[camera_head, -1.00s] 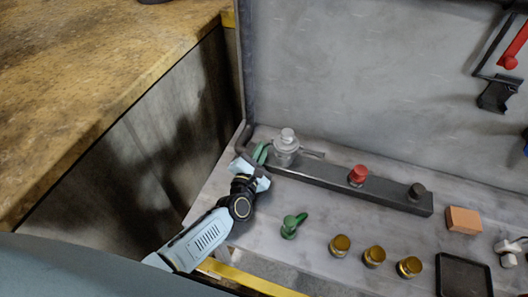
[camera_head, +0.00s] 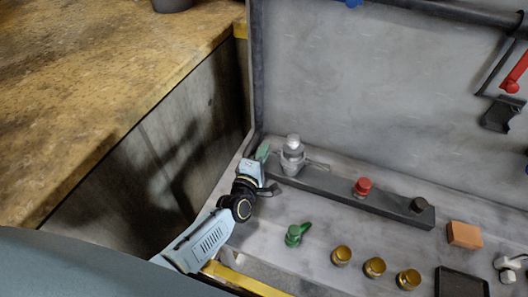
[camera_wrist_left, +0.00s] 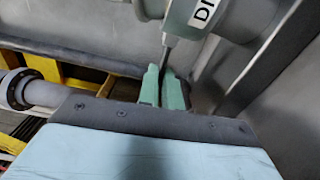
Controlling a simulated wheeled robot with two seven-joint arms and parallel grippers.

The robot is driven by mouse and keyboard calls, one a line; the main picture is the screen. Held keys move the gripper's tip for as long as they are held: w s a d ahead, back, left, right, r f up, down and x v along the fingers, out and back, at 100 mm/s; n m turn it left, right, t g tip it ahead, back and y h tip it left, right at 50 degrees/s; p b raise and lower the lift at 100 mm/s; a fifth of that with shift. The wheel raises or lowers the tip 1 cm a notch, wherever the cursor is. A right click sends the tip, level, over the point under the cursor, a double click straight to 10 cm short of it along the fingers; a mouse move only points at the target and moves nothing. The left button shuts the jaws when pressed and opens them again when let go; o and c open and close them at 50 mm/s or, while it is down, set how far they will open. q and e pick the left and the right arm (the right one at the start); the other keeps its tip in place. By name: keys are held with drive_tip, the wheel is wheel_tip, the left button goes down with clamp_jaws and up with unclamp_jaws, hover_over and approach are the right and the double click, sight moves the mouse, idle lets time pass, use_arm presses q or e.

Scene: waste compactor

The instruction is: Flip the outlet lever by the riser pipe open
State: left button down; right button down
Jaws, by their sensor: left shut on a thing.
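The outlet valve is a grey metal fitting (camera_head: 292,158) with a pale cap at the left end of the dark manifold bar. In the left wrist view its large grey-green body (camera_wrist_left: 225,15) carries a partly cut-off label. My left gripper (camera_head: 263,153) is beside the valve, on its left. In the left wrist view its green fingers (camera_wrist_left: 163,90) are shut on a thin dark lever (camera_wrist_left: 166,55) by the valve body. The lever's held end is hidden between the fingers. The riser pipe (camera_head: 257,70) runs up the panel's left edge. My right gripper is not in view.
The dark bar (camera_head: 340,190) carries a red knob (camera_head: 362,187) and a black knob (camera_head: 418,205). A green lever valve (camera_head: 295,235), several brass knobs (camera_head: 375,267), an orange block (camera_head: 464,235) and a black tray (camera_head: 461,284) are on the bench. The panel stands close behind.

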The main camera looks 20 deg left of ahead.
use_arm(q)
drive_tip(key=shift+a+r+m, duration=0.1)
drive_tip(key=shift+r+m, duration=0.05)
drive_tip(key=shift+m, duration=0.25)
drive_tip(key=c, duration=1.9)
unclamp_jaws()
drive_tip(key=shift+s, duration=0.35)
drive_tip(key=s, duration=1.2)
drive_tip(key=shift+s+a, duration=0.2)
drive_tip(key=shift+s, duration=0.15)
